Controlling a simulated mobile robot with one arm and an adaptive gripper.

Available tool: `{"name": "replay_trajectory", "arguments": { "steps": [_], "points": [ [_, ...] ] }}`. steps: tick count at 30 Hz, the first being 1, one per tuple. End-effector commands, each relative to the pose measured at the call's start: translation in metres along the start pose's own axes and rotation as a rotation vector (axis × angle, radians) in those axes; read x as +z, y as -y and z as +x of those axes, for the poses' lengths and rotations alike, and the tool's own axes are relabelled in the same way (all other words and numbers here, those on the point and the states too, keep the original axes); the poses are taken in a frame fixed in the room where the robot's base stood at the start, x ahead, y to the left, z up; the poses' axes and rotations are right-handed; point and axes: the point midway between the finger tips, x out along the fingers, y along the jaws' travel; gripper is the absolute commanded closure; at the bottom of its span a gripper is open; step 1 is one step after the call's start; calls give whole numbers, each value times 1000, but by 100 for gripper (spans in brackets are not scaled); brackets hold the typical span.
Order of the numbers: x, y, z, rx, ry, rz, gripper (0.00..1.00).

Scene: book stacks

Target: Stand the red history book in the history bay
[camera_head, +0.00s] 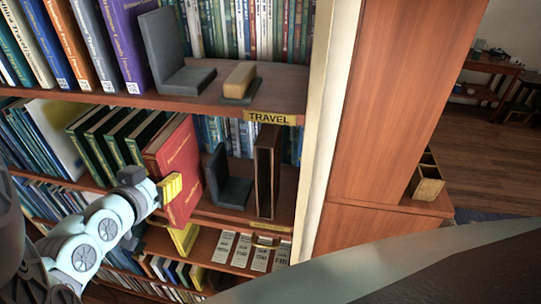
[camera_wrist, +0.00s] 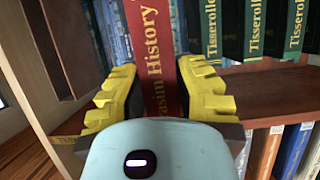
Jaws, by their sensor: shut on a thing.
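The red history book (camera_head: 182,172) is upright at the middle shelf, just right of a row of green books (camera_head: 112,137) in the head view. Its front part sticks out past the green spines. My gripper (camera_head: 171,187) is shut on its spine. In the wrist view the yellow fingers of my gripper (camera_wrist: 160,92) are on both sides of the red spine (camera_wrist: 152,45), which reads "History" in part. The green books (camera_wrist: 254,28) stand to the right there, with a small gap. A label (camera_head: 270,226) on the middle shelf edge is too small to read.
A dark bookend (camera_head: 228,182) and a brown upright case (camera_head: 266,170) stand right of the red book on the same shelf. The shelf above has a TRAVEL label (camera_head: 270,117), a bookend (camera_head: 178,58) and a tan block (camera_head: 239,80). A wooden side panel (camera_head: 385,100) closes the right.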

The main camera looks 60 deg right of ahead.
Motion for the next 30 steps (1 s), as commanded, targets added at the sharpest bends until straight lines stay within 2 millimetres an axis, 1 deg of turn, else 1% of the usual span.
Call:
{"name": "replay_trajectory", "arguments": {
  "steps": [1, 2, 8, 10, 21, 27, 30],
  "points": [
    [-8, -1, 4, 7, -10, 4, 100],
    [-10, -1, 6, 7, -11, 4, 100],
    [-12, -2, 25, 12, -3, 2, 100],
    [-16, 2, 34, 6, -6, 2, 100],
    [-30, 6, 80, 7, -8, 3, 100],
    [-33, 8, 96, 7, -6, 3, 100],
    [-33, 9, 100, 5, -6, 4, 100]
  ]
}}
